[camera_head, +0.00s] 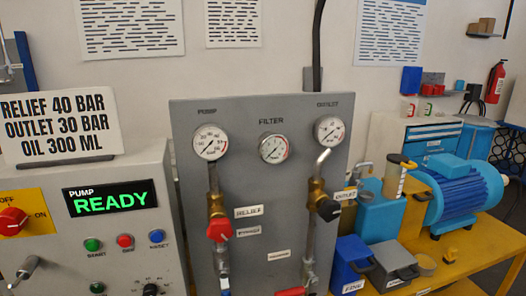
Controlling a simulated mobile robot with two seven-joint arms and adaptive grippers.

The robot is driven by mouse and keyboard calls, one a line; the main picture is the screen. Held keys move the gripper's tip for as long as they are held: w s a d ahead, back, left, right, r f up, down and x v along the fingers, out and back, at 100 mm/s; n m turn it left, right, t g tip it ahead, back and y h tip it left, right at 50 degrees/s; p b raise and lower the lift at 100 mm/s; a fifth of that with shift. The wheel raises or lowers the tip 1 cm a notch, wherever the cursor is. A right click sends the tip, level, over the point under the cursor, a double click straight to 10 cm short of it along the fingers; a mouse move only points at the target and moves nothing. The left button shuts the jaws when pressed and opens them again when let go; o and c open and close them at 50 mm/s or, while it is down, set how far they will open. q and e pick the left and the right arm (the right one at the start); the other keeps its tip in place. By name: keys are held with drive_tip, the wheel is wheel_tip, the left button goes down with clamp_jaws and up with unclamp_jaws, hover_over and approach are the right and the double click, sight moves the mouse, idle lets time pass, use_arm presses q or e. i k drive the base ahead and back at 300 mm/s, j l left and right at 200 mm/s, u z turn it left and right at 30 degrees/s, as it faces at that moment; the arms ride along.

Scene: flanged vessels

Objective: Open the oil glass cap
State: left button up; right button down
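What looks like the oil glass (393,182), a pale tan upright cylinder, stands on top of the blue tank (380,215) right of the gauge panel. A dark cap (402,161) sits on its top, slightly tilted or overhanging to the right. The cap is small in the picture, so I cannot tell whether it is loose or tight. Neither of my grippers is clearly in view, and nothing is seen touching the glass or the cap.
A grey panel (272,192) with several gauges and valves stands left of the tank. A blue motor (466,197) sits on the yellow bench (470,245) to the right. Blue (350,262) and grey (391,264) boxes stand in front of the tank. A control box (90,225) reads READY.

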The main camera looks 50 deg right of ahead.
sight(403, 160)
drive_tip(key=z, duration=2.6)
drive_tip(key=i+l+z, duration=0.1)
drive_tip(key=i+l, duration=0.6)
drive_tip(key=i+l+z, duration=0.1)
drive_tip(key=i+l, duration=0.55)
drive_tip(key=i, duration=0.25)
